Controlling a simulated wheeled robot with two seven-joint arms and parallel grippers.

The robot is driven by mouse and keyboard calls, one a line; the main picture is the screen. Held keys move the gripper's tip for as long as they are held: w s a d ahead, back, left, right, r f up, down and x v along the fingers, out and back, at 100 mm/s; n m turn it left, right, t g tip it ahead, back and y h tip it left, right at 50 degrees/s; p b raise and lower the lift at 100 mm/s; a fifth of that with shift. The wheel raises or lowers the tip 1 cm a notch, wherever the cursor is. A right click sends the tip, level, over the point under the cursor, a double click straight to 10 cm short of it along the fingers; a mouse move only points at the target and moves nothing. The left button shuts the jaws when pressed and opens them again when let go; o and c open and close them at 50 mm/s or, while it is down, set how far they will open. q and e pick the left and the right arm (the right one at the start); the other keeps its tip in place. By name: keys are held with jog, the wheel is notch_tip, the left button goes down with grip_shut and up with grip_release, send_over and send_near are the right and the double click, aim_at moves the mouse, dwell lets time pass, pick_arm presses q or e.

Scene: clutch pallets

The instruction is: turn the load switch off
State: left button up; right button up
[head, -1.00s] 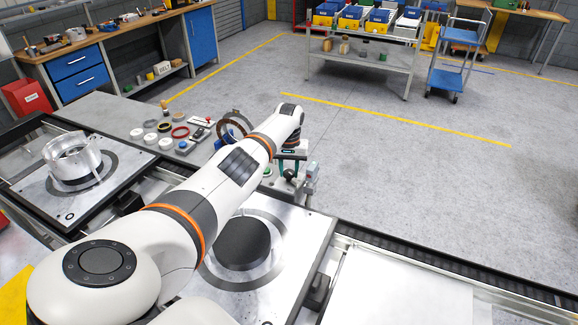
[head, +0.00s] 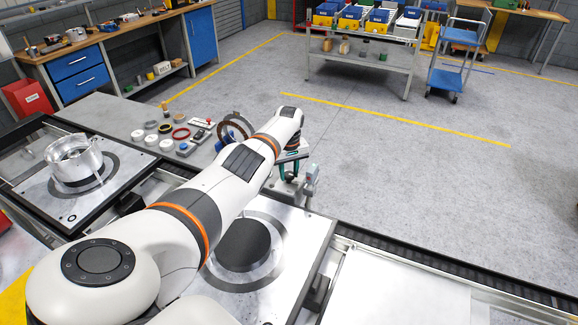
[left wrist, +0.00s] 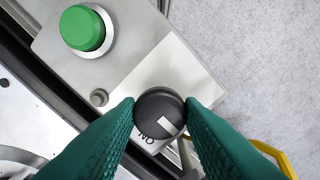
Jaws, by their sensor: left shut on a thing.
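The load switch is a round black knob (left wrist: 159,113) with a white mark, on a pale grey control box (left wrist: 130,75). The mark points to the lower right in the picture. An "ON" label (left wrist: 147,138) shows below and to the left of the mark. My left gripper (left wrist: 160,108) has its green fingers on both sides of the knob, shut on it. In the head view the left gripper (head: 287,158) is over the control box (head: 292,190) at the table's far edge, and hides the knob. My right gripper is not in view.
A green push button (left wrist: 83,28) and a small grey stud (left wrist: 99,97) sit on the box beside the knob. A metal pallet with a dark disc (head: 243,245) lies in front. Rings and small parts (head: 180,134) lie to the left.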

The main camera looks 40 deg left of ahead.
aim_at(289, 174)
pick_arm(q)
jog(key=shift+w+r, duration=0.1)
jog(key=o, duration=1)
notch_tip(289, 174, up, 3)
jog(key=shift+f+p, duration=0.1)
jog(key=shift+p, duration=0.7)
notch_tip(289, 174, up, 9)
jog(key=b, duration=0.1)
jog(key=shift+b, duration=0.3)
